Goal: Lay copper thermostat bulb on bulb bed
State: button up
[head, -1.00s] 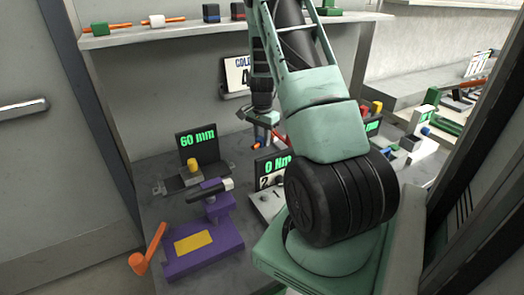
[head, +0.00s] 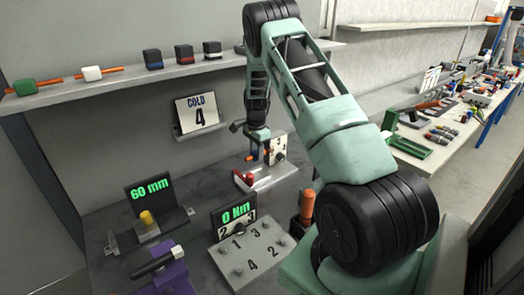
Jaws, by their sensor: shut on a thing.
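My gripper (head: 264,157) is small in the head view, pointing down above the back part of the bench. It is shut on a small piece with an orange end (head: 250,158), which seems to be the copper bulb; the jaws hide most of it. Just below and behind the gripper is a grey bracket (head: 266,180) with a red piece (head: 244,178) at its left and a pale upright plate (head: 278,150). This may be the bulb bed, but I cannot tell for certain. I cannot tell whether the held piece touches it.
A grey numbered plate (head: 243,262) with a "0 Nm" display stands in front. A "60 mm" display fixture (head: 147,213) and a purple clamp (head: 172,275) are at left. A "COLD 4" sign (head: 198,112) hangs behind. Orange rods with blocks lie on the shelf (head: 110,79).

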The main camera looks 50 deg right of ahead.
aim_at(257, 177)
jog(key=shift+f, duration=0.1)
jog(key=shift+f+b, duration=2.6)
jog(key=shift+f, duration=1.7)
jog(key=o, duration=1.1)
jog(key=shift+c, duration=0.2)
jog(key=shift+o, duration=0.4)
notch_tip(257, 177, up, 12)
jog(key=shift+r+b, duration=0.1)
jog(key=shift+b, duration=0.7)
